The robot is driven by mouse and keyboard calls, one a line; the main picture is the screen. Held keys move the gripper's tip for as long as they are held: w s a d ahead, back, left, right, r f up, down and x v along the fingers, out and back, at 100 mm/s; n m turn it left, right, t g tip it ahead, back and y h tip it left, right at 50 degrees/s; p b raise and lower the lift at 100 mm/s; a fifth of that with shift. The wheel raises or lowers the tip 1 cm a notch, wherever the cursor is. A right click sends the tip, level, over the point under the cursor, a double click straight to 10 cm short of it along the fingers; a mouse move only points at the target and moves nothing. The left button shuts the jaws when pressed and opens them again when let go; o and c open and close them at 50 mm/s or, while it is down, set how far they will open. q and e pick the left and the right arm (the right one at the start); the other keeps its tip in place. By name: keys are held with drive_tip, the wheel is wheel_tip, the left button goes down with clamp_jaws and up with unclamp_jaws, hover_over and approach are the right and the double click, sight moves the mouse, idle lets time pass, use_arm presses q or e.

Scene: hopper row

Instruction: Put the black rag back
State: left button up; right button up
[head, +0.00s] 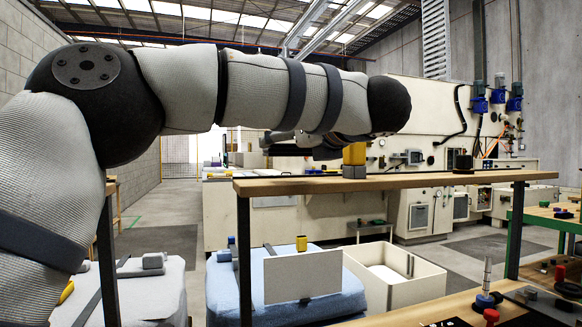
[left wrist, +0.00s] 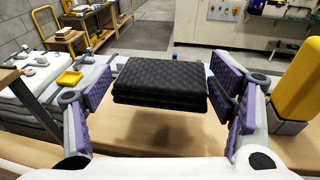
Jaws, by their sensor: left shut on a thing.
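The black rag (left wrist: 160,82) is a folded, quilted-looking pad in the left wrist view. My left gripper (left wrist: 165,95) has its purple-padded fingers on the rag's left and right sides and is shut on it. The rag is over the wooden shelf board (left wrist: 190,147), with a shadow on the board below it. My right gripper is in neither view.
A yellow object (head: 354,154) on a grey block (head: 354,172) stands on the board close to my left gripper. A small black object (head: 463,161) sits farther right. The board between them looks clear. Below are a white open bin (head: 415,290) and a white panel (head: 300,275).

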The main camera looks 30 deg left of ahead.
sight(291, 182)
use_arm(q)
drive_tip(key=f, duration=0.3)
drive_tip(key=w+a+f, duration=0.1)
drive_tip(key=shift+f, duration=0.25)
drive_tip(key=shift+f, duration=0.2)
drive_tip(key=o, duration=1.2)
drive_tip(key=shift+o, duration=0.2)
